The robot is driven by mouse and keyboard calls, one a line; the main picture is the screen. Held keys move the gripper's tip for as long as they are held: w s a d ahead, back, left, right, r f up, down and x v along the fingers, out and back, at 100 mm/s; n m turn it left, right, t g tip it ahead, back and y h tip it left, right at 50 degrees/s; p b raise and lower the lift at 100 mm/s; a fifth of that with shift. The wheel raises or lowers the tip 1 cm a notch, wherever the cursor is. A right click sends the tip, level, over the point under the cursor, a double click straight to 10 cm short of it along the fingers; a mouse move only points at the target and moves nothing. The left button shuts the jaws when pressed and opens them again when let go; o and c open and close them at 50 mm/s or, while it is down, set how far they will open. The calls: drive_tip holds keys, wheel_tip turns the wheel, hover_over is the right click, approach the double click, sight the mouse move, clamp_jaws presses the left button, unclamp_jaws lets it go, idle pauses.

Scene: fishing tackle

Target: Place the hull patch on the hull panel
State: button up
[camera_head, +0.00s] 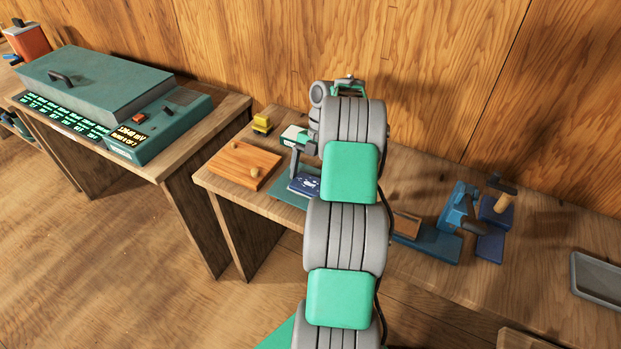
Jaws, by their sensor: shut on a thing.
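My gripper (293,171) points down over the near left part of the right-hand bench, mostly seen from the side. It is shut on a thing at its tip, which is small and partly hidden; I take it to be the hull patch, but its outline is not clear. Right at the fingertip is a dark blue piece with white marks (304,186), above or on a flat teal plate (287,196). Left of the gripper lies an orange-brown wooden board (240,162) with two round pegs. I cannot tell for sure whether the board or the teal plate is the hull panel.
Right of my arm are a blue clamp-like tool (459,207), a blue stand with a wooden handle (497,211) and a grey tray (597,278). A teal machine (115,95) fills the left bench. My arm hides the bench's middle.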

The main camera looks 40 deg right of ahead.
drive_tip(key=o, duration=1.4)
